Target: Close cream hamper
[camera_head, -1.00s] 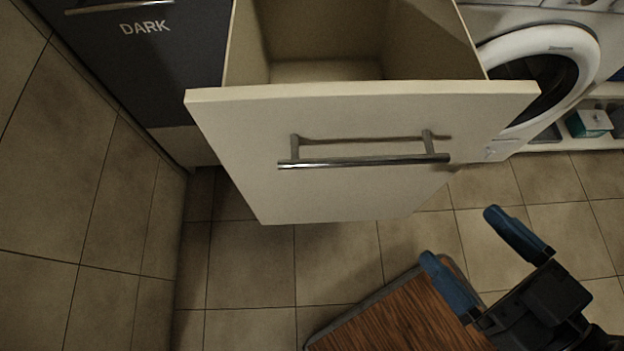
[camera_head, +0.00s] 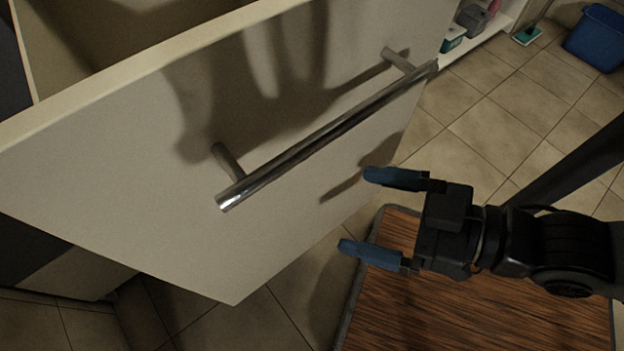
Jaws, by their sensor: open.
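The cream hamper (camera_head: 140,190) is a pull-out drawer standing open, its front panel large in the left and middle of the head view. Its inside shows dimly behind the panel's top edge at the upper left. A chrome bar handle (camera_head: 325,135) on two posts runs diagonally across the panel. My gripper (camera_head: 372,212) is open and empty, its two blue fingers pointing left towards the panel, below and to the right of the handle. A shadow falls on the panel. I see no contact between the fingers and the panel.
A brown wood-grain surface with a grey rim (camera_head: 465,310) lies below my gripper. A blue bin (camera_head: 598,38) stands on the tiled floor at the upper right, near a white shelf (camera_head: 488,36) with small items.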

